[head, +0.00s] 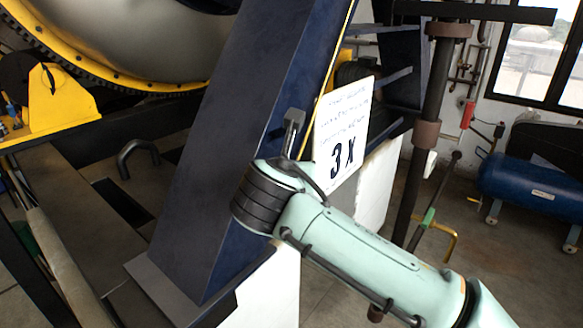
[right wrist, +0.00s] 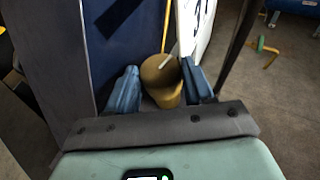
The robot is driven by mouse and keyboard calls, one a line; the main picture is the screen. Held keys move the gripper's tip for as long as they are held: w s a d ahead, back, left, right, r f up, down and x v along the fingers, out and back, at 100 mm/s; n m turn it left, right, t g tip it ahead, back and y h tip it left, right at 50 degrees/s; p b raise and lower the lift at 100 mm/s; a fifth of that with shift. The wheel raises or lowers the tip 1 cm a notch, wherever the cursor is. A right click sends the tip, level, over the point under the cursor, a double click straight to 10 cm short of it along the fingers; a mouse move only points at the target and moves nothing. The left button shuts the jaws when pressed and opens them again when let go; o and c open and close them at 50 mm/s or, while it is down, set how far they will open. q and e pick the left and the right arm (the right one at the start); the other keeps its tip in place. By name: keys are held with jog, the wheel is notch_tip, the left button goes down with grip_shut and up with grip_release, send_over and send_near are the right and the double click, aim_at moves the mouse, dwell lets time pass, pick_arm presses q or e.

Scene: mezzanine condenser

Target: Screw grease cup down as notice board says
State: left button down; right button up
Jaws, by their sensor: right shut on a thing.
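The grease cup (right wrist: 161,92) is a brass-coloured cylinder with a thin pale pin or mark at its top, seen in the right wrist view. My right gripper (right wrist: 160,70) has its two blue fingers on either side of the cup and is shut on it. In the head view my right arm reaches in from the lower right to the blue column, and the cup is hidden there. The notice board (head: 341,135) is white, with small unreadable handwriting and a large "3 X". Its edge also shows in the right wrist view (right wrist: 198,25). My left gripper is not in view.
A thick dark blue slanted column (head: 225,130) stands right beside my right gripper. A yellow-rimmed drum (head: 120,50) is at the upper left. A dark vertical pipe (head: 425,130) and a blue tank (head: 530,185) stand to the right. Some open floor lies between them.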

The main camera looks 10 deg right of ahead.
jog(key=m+h, duration=0.1)
jog(key=m+g+h, duration=0.1)
jog(key=shift+w+a+h, duration=0.1)
jog(key=shift+a+h, duration=0.2)
jog(key=shift+a, duration=0.1)
jog(key=shift+w+m+g+h, duration=0.15)
jog(key=shift+m+g+h, duration=0.9)
jog(key=shift+m, duration=0.35)
jog(key=o, duration=0.8)
